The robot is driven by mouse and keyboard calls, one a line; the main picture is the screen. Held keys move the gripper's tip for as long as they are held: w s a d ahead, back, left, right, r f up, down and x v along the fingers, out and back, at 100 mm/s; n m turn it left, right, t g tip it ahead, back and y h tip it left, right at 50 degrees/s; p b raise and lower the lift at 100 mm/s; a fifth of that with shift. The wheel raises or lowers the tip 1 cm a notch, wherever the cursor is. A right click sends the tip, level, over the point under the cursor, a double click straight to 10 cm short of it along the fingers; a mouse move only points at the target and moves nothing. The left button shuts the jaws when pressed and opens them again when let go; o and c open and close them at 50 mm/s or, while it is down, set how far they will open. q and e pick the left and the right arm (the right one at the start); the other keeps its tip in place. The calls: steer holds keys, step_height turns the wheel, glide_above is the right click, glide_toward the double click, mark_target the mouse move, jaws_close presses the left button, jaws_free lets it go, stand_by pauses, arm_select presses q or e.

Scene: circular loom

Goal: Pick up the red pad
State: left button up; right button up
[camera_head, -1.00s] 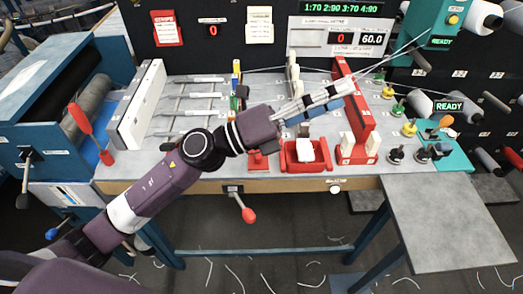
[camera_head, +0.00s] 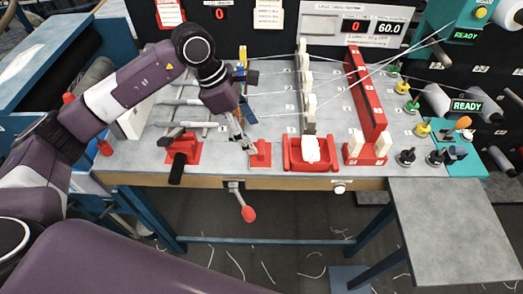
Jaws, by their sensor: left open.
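The red pad (camera_head: 260,155) is a small flat red piece with a raised part on top, near the front edge of the grey table, left of the red tray. My left gripper (camera_head: 247,146) points down just at the left of the pad's raised part. Its fingers are open and nothing shows between them. I cannot tell whether a fingertip touches the pad. My right gripper is not in view.
A red tray (camera_head: 290,163) holding a white item (camera_head: 310,149) stands right of the pad. A red block with a black handle (camera_head: 175,172) is to the left. A tall red rail (camera_head: 366,100) and several yellow and black pegs stand further right. A red-knobbed lever (camera_head: 248,213) hangs below the front edge.

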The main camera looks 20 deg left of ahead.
mark_target(260, 146)
arm_select(q)
steer(key=shift+d+f+p, duration=0.5)
steer(key=shift+f+p, duration=0.1)
steer(key=shift+f, duration=0.1)
steer(key=p+x, duration=0.1)
steer(key=x, duration=0.2)
steer(key=shift+s+d+f+p, duration=0.15)
steer(key=shift+d+p, duration=0.1)
steer(key=shift+p, duration=0.1)
steer(key=shift+d+f, duration=0.15)
steer(key=shift+f, duration=0.3)
steer(key=c, duration=1.3)
